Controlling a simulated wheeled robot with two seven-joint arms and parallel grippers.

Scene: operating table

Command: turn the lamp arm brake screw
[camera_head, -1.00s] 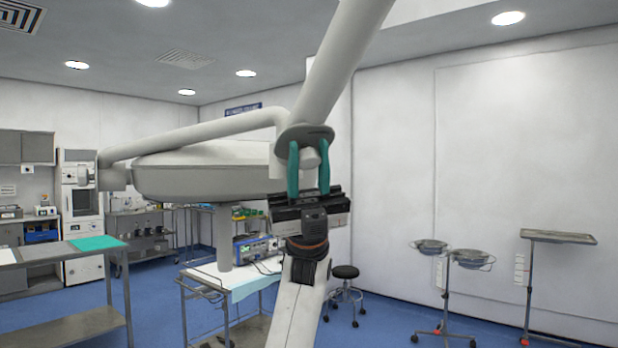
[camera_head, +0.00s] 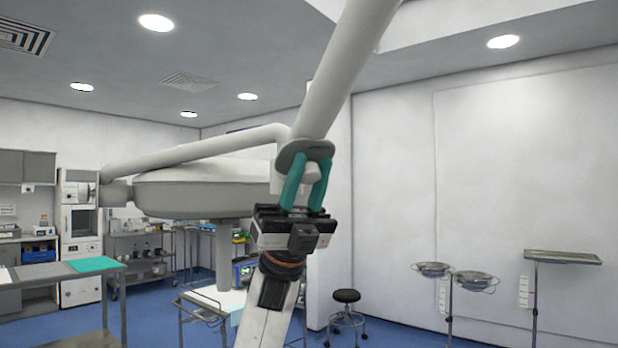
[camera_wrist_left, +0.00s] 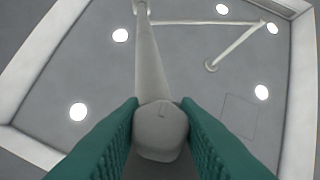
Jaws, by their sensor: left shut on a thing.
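The lamp arm (camera_head: 340,75) is a thick light-grey tube coming down from the top to a joint with a round grey collar (camera_head: 292,152). A pale knob, the brake screw (camera_head: 311,174), sticks out below the collar. My left gripper (camera_head: 312,162) reaches up from below, its two teal fingers on either side of the screw, shut on it. In the left wrist view the rounded end of the screw (camera_wrist_left: 160,130) sits between the fingertips, with a small mark on its face. The fingers hide its sides. My right gripper is not in view.
The large grey lamp head (camera_head: 205,190) hangs left of the joint, with a second tube (camera_head: 195,150) above it. A cart (camera_head: 205,305), a stool (camera_head: 346,312) and basin stands (camera_head: 470,280) stand behind on the blue floor. Open room lies to the right.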

